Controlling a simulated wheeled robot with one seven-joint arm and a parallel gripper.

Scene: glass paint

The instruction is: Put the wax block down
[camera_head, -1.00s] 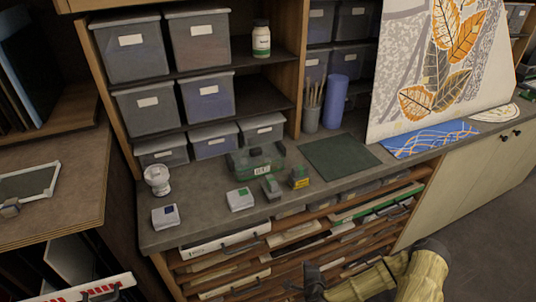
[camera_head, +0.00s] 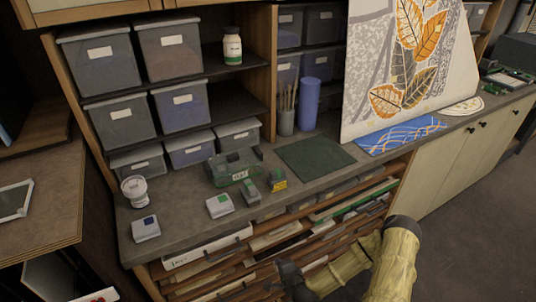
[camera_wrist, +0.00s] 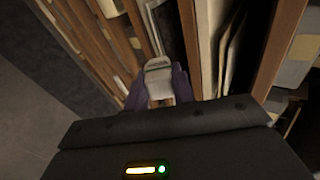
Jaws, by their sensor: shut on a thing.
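My gripper (camera_wrist: 158,94) is shut on a pale, whitish block with a dark marking, which I take as the wax block (camera_wrist: 158,72), in the wrist view. The fingers lie on both sides of it. In the head view the dark end of my arm (camera_head: 291,276) hangs in front of the drawers, below the counter. The held block cannot be made out there. The grey counter (camera_head: 180,200) carries a small box with a blue label (camera_head: 145,228), a box with a green label (camera_head: 219,205), a grey block (camera_head: 250,191) and a yellow-and-dark block (camera_head: 278,180).
A green clear case (camera_head: 233,167), a white jar (camera_head: 134,190) and a dark green mat (camera_head: 313,156) are on the counter. Shelves with grey bins (camera_head: 109,66) rise behind. Slots with flat sheets (camera_head: 275,238) lie below.

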